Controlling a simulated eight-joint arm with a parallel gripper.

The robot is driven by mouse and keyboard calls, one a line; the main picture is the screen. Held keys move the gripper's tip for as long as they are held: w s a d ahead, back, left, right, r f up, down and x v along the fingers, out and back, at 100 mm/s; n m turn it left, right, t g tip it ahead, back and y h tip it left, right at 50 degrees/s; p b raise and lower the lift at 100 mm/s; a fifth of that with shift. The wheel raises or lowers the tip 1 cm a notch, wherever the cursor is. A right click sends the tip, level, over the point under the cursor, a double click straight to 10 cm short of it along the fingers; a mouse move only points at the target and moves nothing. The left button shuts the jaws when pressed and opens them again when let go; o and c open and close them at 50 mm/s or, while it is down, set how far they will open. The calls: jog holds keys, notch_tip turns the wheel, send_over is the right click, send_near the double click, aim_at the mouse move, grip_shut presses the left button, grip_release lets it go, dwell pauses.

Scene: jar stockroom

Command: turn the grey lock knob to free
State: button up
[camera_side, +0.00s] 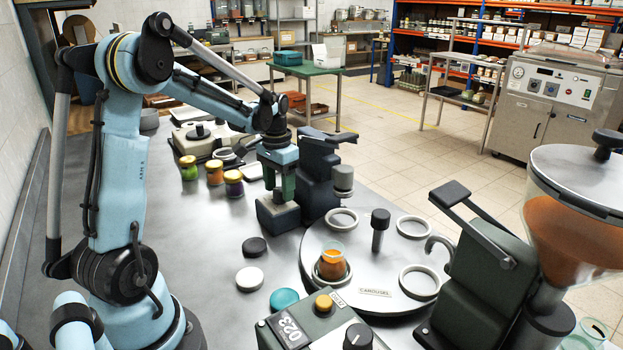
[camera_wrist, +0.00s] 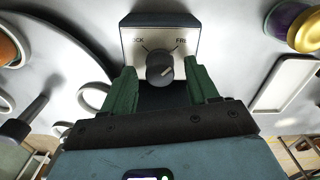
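The grey lock knob (camera_wrist: 159,68) sits on a pale plate (camera_wrist: 186,56) in the wrist view, with partly hidden lock lettering on the left and free lettering on the right. A light mark shows on the knob; I cannot tell surely which word it points to. My gripper (camera_wrist: 160,75) is open, with one green finger on each side of the knob and gaps between. In the side view my gripper (camera_side: 279,194) points down at the low dark base (camera_side: 277,217) of the capping machine (camera_side: 318,180). The knob is hidden there.
The round carousel plate (camera_side: 318,245) stands to the right, with an orange jar (camera_side: 331,266) in one ring. Several lidded jars (camera_side: 214,173) stand to the left. A black lid (camera_side: 254,247) and a white lid (camera_side: 249,278) lie in front. The counter between is clear.

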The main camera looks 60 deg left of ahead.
aim_at(279, 190)
jog(key=shift+r, duration=0.15)
notch_tip(279, 190, up, 12)
dwell(0.7)
